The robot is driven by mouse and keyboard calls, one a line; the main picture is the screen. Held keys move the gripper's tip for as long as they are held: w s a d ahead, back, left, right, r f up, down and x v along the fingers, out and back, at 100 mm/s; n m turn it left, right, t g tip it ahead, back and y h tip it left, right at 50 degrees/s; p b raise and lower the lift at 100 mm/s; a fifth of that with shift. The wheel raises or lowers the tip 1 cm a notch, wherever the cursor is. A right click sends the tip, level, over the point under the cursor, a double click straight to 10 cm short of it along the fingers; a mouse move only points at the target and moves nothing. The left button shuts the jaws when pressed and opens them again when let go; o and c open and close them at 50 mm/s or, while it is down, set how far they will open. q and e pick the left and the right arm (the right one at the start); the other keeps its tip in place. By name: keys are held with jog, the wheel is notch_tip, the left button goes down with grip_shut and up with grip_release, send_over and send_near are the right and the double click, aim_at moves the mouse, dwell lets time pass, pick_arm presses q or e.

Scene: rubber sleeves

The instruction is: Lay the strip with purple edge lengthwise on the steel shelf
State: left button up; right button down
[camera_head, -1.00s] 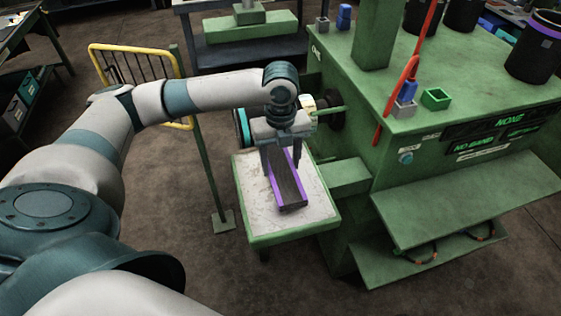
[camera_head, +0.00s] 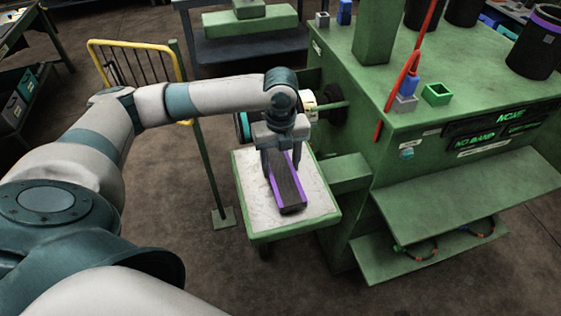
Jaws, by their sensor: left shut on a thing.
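The strip with purple edge (camera_head: 289,192) is dark with purple along its long sides. It lies lengthwise over the pale, worn top of the small green-rimmed steel shelf (camera_head: 318,205), its near end towards the shelf's front edge. My left gripper (camera_head: 282,164) points down and is shut on the strip near its far end, hiding that part. I cannot tell whether the strip's underside touches the shelf. My right gripper is out of view.
A green machine (camera_head: 400,150) stands right of the shelf, with a roller (camera_head: 330,108) behind the shelf. A yellow railing (camera_head: 135,48) and a green post (camera_head: 205,165) stand to the left. Bare shelf surface shows on both sides of the strip.

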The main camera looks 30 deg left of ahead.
pick_arm(q)
jog(key=shift+f, duration=0.75)
jog(key=shift+f, duration=0.15)
jog(key=o, duration=1.1)
jog(key=shift+o, duration=0.2)
jog(key=shift+r+b, duration=0.4)
jog(key=shift+r, duration=0.2)
notch_tip(320, 180, up, 16)
jog(key=b, duration=0.3)
jog(key=shift+b, duration=0.3)
